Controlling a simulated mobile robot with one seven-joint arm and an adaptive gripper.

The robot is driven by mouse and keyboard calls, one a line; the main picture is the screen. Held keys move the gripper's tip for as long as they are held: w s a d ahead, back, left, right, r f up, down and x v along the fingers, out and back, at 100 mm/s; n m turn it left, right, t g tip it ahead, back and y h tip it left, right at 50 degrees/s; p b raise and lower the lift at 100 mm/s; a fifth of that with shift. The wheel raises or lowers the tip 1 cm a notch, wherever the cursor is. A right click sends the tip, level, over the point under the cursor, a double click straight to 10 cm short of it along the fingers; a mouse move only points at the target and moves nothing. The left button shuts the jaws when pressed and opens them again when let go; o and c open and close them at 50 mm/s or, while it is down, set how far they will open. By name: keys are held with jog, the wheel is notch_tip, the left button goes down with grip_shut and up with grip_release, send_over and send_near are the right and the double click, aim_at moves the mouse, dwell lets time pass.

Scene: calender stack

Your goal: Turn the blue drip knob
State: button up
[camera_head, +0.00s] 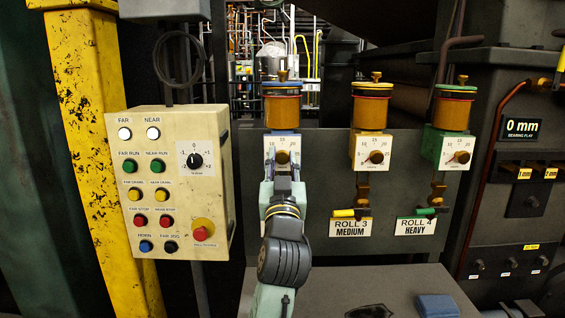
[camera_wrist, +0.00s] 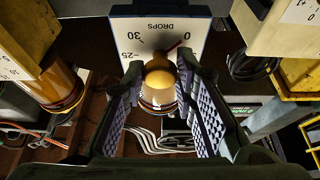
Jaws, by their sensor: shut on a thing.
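My gripper (camera_head: 283,168) reaches up from below in front of that plate. In the wrist view the knob (camera_wrist: 159,82) sits between the two ridged finger pads of my gripper (camera_wrist: 161,85), which is shut on it. The dial plate (camera_wrist: 150,38) appears upside down there, with "DROPS", 0, 30 and 25 readable and a red mark near the 0. My arm hides whatever is below the knob.
A lubricator with a red band (camera_head: 372,110) and one with a green top (camera_head: 453,112) stand to the right. A cream control box (camera_head: 180,190) with several buttons is at the left, beside a yellow column (camera_head: 85,130). A blue object (camera_head: 437,306) lies at the lower right.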

grip_shut()
